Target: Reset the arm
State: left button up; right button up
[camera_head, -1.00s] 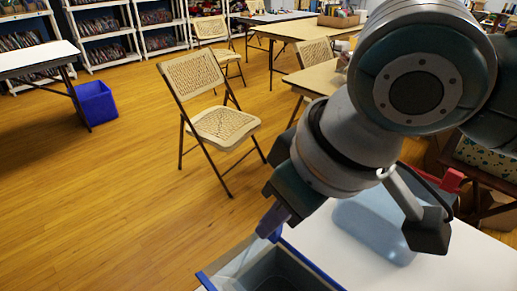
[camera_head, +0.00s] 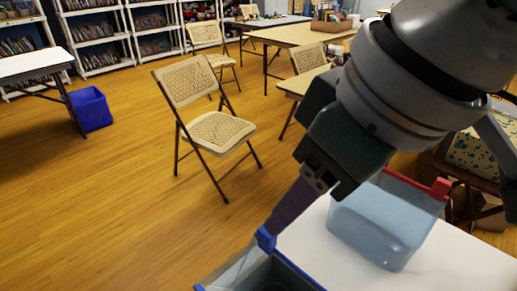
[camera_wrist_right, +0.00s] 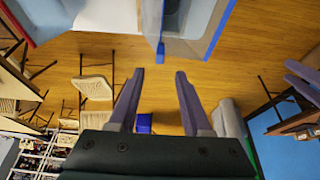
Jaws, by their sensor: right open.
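My right arm comes in from the upper right in the head view. Its gripper (camera_head: 272,232) points down and left, above the near blue-rimmed bin (camera_head: 305,276). In the right wrist view the gripper (camera_wrist_right: 157,72) has its two purple fingers apart, with nothing between them. The blue-rimmed bin (camera_wrist_right: 213,32) lies beyond the fingertips there. Whether a finger touches its rim I cannot tell. My left gripper is not in the head view. Purple finger-like shapes (camera_wrist_right: 304,82) at the right edge of the wrist view may be it, too small to tell its state.
A clear bluish bin with a red handle (camera_head: 385,225) stands on the white table (camera_head: 455,265), close under my right arm. A folding chair (camera_head: 215,130) and a blue tub (camera_head: 90,108) stand on the wooden floor. Open floor lies left of the table.

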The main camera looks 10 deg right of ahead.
jog(key=shift+v, duration=0.8)
